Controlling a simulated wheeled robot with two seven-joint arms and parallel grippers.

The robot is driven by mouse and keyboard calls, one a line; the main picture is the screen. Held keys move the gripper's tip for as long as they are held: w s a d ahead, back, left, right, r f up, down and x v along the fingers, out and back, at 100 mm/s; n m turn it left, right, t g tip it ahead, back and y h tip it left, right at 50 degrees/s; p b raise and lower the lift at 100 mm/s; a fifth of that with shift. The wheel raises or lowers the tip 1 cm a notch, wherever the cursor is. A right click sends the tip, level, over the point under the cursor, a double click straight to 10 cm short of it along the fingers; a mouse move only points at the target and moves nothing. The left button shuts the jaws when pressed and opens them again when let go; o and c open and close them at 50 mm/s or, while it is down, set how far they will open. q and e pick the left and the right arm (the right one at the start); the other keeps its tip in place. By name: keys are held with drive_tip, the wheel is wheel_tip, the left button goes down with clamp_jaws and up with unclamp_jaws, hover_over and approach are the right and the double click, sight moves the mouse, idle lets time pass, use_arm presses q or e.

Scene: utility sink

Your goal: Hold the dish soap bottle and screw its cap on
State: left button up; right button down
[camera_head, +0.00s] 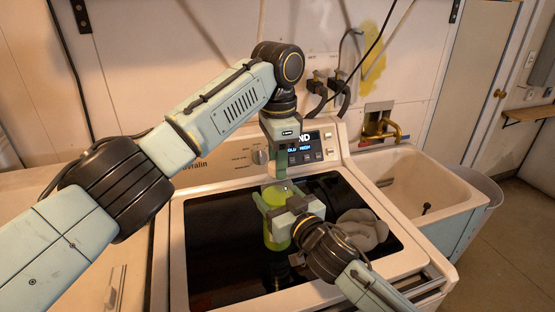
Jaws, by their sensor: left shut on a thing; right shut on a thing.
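The dish soap bottle (275,234) is yellow-green and stands upright over the dark lid of the washing machine. My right gripper (268,202) comes in from the lower right and is shut around the bottle's upper part. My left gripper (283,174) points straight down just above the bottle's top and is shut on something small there. That is probably the cap, but the fingers hide it. I cannot tell whether the cap touches the bottle's neck. My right gripper and wrist cover part of the bottle's right side.
The washing machine (215,205) has a raised control panel (305,148) right behind my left gripper. A crumpled grey cloth (362,230) lies on the lid right of the bottle. A utility sink (425,180) with a brass faucet (381,128) is at the right. The lid's left part is clear.

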use_arm(q)
drive_tip(key=m, duration=0.5)
drive_tip(key=o, duration=1.1)
drive_tip(key=shift+c, duration=0.2)
drive_tip(key=shift+r, duration=2.25)
drive_tip(key=shift+c, duration=0.3)
